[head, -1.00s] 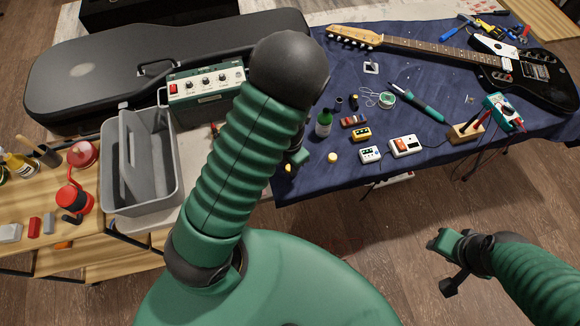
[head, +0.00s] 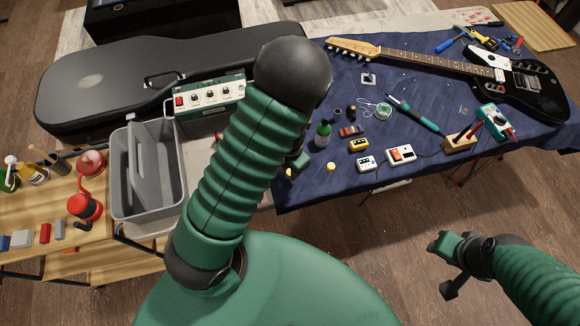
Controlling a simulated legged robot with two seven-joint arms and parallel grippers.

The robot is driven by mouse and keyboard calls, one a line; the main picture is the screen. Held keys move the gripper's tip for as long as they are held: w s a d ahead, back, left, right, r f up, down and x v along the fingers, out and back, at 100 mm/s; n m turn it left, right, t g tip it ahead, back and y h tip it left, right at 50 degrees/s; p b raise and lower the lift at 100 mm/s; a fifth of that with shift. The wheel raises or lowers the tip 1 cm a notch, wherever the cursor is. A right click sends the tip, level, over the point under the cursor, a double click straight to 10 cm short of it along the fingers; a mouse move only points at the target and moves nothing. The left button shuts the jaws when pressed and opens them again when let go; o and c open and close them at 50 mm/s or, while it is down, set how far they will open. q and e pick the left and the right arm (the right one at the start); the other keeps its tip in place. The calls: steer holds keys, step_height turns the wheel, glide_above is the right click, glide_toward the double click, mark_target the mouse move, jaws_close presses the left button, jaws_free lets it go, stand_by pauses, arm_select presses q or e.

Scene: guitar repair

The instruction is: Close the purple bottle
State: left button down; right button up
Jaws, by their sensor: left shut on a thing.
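I cannot make out a purple bottle in the head view. My left arm crosses the middle and hides part of the table's left end. A small green part of my left gripper (head: 298,161) shows beside the forearm, at the left edge of the blue cloth. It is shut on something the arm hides. A small yellow cap-like piece (head: 331,166) lies in front of that bottle.
The blue cloth (head: 350,186) carries small pedals, a soldering iron (head: 414,115), a multimeter (head: 495,123) and a black guitar (head: 533,94). At left are a grey tote (head: 121,187), an amplifier (head: 210,97), a guitar case (head: 90,85) and a wooden bench with bottles. Floor is open at lower right.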

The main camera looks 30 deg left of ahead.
arm_select(q)
steer(key=s+d+r+p, duration=0.1)
steer(key=s+d+p, duration=0.3)
steer(key=d, duration=1)
steer(key=shift+s+d+p, duration=0.3)
steer(key=shift+s+p, duration=0.05)
steer(key=shift+s, duration=0.75)
steer(key=shift+r, duration=0.1)
